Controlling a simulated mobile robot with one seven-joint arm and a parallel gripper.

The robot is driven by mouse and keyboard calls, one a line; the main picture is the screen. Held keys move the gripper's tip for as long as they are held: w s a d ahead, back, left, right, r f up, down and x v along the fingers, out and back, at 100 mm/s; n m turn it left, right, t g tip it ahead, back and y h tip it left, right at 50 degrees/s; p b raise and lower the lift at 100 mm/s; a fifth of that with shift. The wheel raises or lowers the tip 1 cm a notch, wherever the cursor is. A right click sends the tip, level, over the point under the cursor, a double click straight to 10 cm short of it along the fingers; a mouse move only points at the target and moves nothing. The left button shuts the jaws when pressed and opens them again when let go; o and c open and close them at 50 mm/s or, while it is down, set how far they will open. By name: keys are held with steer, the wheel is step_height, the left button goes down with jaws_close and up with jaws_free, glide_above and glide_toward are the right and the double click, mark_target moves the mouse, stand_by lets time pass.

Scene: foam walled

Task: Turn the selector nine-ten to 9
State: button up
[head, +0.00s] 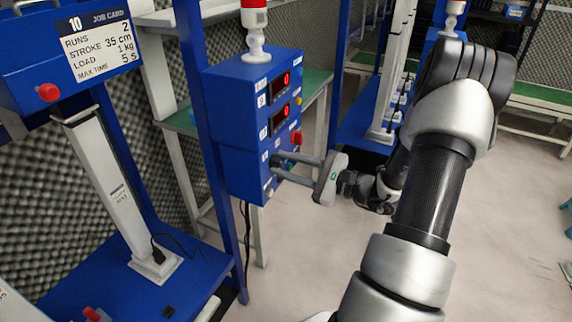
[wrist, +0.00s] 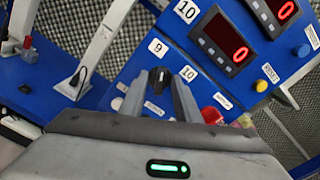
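The selector nine-ten is a small black knob (wrist: 159,77) on the blue control box. A "9" label (wrist: 157,46) is above it and a "10" label (wrist: 189,73) is to its right. I cannot tell clearly which label it points at. My gripper (wrist: 161,82) is open, with one finger on each side of the knob in the wrist view. I cannot tell whether the fingers touch it.
Two red digit displays (wrist: 228,40) are above the selector. A yellow button (wrist: 261,85) and a red control (wrist: 211,115) are to its right. A job card (head: 97,42) headed 10 is on the left machine. Pale floor (head: 300,250) is clear in front.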

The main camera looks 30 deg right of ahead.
steer(key=p+v, duration=0.2)
steer(key=v, duration=1.5)
steer(key=shift+s, duration=0.2)
